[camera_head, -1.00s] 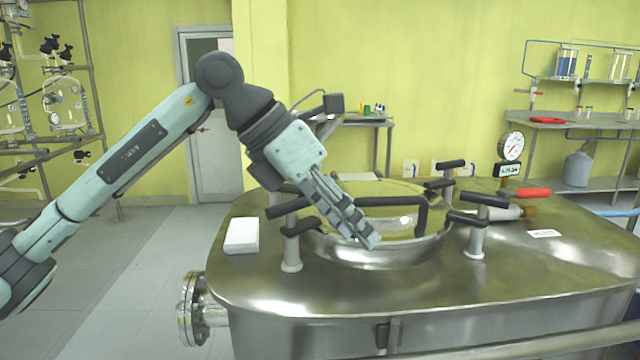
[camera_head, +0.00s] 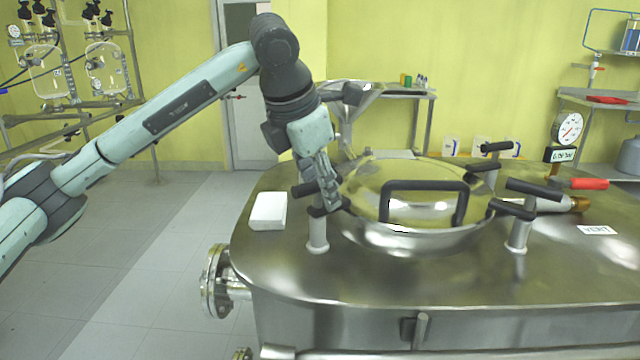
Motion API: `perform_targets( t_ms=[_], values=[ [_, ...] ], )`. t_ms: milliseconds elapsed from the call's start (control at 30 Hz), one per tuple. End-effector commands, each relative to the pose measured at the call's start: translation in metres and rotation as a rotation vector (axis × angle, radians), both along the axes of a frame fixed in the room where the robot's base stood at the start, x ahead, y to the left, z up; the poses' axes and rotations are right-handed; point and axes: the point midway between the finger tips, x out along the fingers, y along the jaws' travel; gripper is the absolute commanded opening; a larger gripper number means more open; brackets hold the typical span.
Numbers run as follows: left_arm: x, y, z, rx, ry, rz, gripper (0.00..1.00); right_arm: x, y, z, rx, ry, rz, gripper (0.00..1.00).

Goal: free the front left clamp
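The front left clamp (camera_head: 317,236) is a pale upright post with black bars, at the left front of the round lid (camera_head: 410,190) on the steel vessel. Its black handle (camera_head: 303,190) is partly hidden behind my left gripper. My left gripper (camera_head: 328,206) points down at the top of this clamp, its fingertips by the lower black bar. The fingers look close together, but whether they are open, shut or touching the clamp I cannot tell. My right gripper is out of view.
A black lid handle (camera_head: 424,186) stands right of my gripper. The front right clamp (camera_head: 518,234) and a rear clamp (camera_head: 486,178) stand on the right side. A white block (camera_head: 268,211) lies left of the front left clamp. A pressure gauge (camera_head: 567,128) stands far right.

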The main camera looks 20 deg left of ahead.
Motion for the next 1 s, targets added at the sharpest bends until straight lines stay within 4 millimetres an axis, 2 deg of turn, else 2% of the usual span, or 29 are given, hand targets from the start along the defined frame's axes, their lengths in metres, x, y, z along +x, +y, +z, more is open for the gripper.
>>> perform_targets(
  t_ms=[167, 500, 767, 1000],
  values=[
    [0.0001, 0.0, -0.0003, 0.0, 0.0, 0.0, 0.4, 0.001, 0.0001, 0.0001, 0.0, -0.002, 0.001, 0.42],
    [0.0, 0.0001, 0.0, 0.0, 0.0, 0.0, 0.0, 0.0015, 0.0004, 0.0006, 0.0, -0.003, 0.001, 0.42],
    [0.0002, 0.0005, -0.0001, 0.0, 0.0, -0.01, 0.0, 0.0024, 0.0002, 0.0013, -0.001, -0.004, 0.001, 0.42],
    [0.0, 0.0011, -0.0011, 0.001, 0.0, -0.099, 0.0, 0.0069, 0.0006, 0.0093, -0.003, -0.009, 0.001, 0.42]
  ],
)
